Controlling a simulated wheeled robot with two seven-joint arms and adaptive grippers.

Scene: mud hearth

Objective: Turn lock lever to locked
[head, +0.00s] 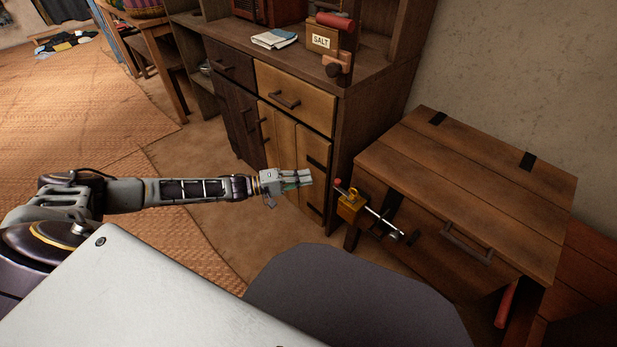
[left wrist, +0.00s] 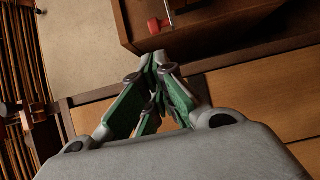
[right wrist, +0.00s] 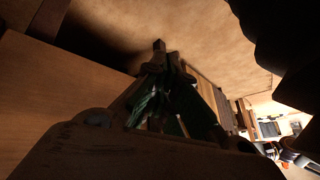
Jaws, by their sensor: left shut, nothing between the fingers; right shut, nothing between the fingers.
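The wooden chest (head: 455,185) stands at the right in the head view. On its front left is a lock with a brass-coloured body (head: 351,207), a silver rod (head: 384,222) and a red-tipped lever (head: 338,183). A red knob (left wrist: 153,25) on a wooden front shows near the top of the left wrist view. My left gripper (head: 311,178) is shut and empty, left of the red tip and apart from it. My right gripper (right wrist: 163,52) is shut and empty in the right wrist view; the lock cannot be made out there.
A wooden cabinet (head: 295,95) with drawers and doors stands behind my left gripper. Its top holds a salt box (head: 321,40) and a book (head: 274,39). A dark rounded seat shape (head: 350,300) is in front of the chest. Woven matting (head: 90,110) leaves open floor at left.

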